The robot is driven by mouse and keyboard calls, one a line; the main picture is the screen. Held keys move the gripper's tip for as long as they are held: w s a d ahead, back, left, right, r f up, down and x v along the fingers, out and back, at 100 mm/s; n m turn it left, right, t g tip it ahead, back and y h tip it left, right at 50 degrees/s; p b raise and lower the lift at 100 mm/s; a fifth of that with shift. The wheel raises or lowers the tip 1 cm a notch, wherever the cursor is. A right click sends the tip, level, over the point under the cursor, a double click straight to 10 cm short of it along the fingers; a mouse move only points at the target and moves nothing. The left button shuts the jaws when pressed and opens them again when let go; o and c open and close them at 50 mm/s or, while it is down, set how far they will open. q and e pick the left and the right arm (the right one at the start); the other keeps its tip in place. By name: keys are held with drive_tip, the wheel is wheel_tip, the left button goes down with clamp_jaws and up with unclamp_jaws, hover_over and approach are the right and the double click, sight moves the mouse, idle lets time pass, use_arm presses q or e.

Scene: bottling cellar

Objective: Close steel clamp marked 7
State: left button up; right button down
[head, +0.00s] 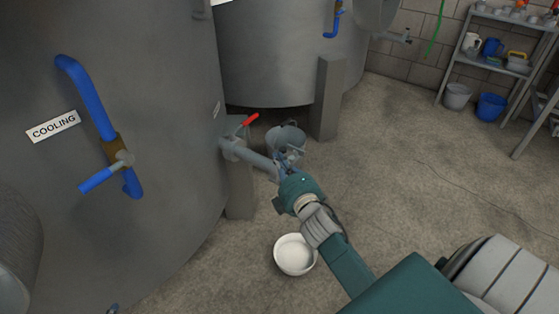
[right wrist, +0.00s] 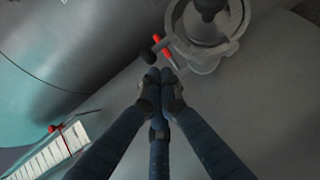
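A steel clamp ring (right wrist: 205,45) with a dark knob shows at the top of the right wrist view, and a red lever (right wrist: 163,50) lies beside it. I cannot read a 7 on it. In the head view, a grey outlet pipe (head: 256,161) with a red lever (head: 246,124) comes out of the large tank; the clamp's details there are too small to tell. My right gripper (head: 288,166) is at the end of this pipe. In the right wrist view its fingertips (right wrist: 161,80) are together, just short of the clamp and lever; I see nothing between them. My left gripper is not in view.
The large steel tank (head: 170,210) with blue cooling pipework (head: 88,95) fills the left. A grey bucket-like vessel (head: 286,134) is behind the pipe end, and a white bowl (head: 294,254) stands on the floor below. A shelf (head: 497,72) is far right; the floor between is clear.

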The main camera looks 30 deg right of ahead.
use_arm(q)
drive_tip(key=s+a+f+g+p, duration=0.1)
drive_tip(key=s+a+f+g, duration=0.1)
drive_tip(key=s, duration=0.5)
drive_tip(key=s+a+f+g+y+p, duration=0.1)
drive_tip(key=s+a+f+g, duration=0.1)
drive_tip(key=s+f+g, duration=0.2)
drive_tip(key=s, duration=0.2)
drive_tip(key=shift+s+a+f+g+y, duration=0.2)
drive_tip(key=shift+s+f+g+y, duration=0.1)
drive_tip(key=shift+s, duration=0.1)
use_arm(e)
drive_tip(key=shift+w+d+m, duration=0.25)
drive_tip(key=shift+d+m, duration=0.05)
drive_tip(key=shift+d, duration=0.35)
use_arm(q)
drive_tip(key=shift+p, duration=0.3)
